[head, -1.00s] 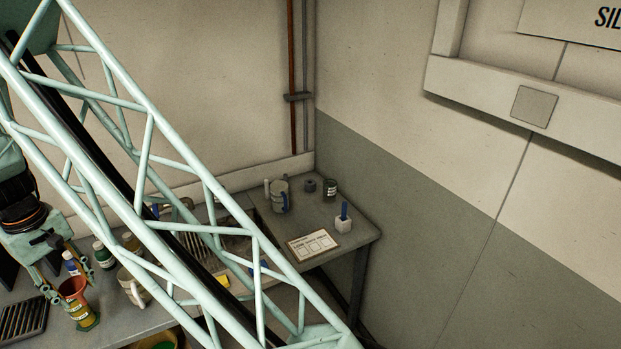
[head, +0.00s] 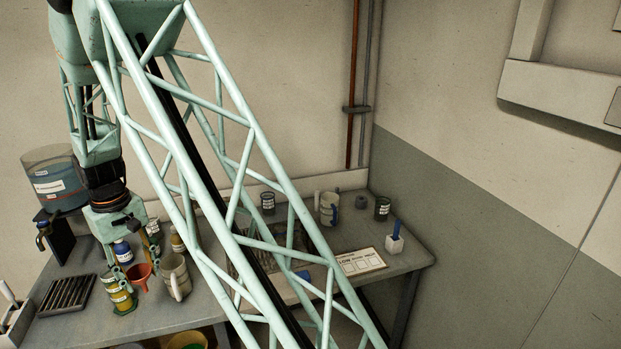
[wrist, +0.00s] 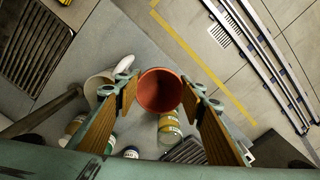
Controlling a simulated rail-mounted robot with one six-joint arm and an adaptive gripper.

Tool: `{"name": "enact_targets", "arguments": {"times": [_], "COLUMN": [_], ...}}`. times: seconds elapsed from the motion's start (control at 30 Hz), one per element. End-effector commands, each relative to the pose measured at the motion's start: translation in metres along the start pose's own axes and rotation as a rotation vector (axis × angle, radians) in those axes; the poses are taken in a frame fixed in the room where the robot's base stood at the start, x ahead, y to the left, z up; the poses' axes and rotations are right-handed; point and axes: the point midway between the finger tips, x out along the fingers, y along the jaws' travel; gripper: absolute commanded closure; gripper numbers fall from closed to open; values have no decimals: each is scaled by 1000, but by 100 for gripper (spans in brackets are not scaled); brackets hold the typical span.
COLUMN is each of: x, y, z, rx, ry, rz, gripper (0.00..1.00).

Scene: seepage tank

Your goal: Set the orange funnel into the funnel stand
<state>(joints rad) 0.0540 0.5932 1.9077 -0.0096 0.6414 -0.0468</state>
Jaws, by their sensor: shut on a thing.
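The orange funnel (head: 138,271) is between the fingers of my gripper (head: 136,262), beside a yellow-green labelled jar (head: 120,291). In the wrist view the funnel (wrist: 160,91) shows its round open mouth, between the tips of my gripper (wrist: 158,93). The gripper is shut on it. A yellow labelled jar (wrist: 170,128) shows just below the funnel there. I cannot tell whether the funnel's spout touches anything. I cannot make out a funnel stand in either view.
A cream mug (head: 175,277) stands close right of the funnel. A blue bottle (head: 122,250) is behind it, a dark rack (head: 66,294) to the left. A large clear tank (head: 52,180) stands behind. My arm hides the middle of the bench.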

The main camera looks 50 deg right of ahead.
Motion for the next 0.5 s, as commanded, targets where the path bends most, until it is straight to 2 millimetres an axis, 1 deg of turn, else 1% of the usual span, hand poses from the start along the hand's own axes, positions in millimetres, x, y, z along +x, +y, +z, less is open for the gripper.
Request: {"name": "enact_targets", "arguments": {"times": [0.03, 0.5], "x": [8, 33], "y": [3, 24], "z": [1, 13], "rx": [1, 1], "ry": [1, 2], "rz": [0, 0], "gripper": [71, 71]}}
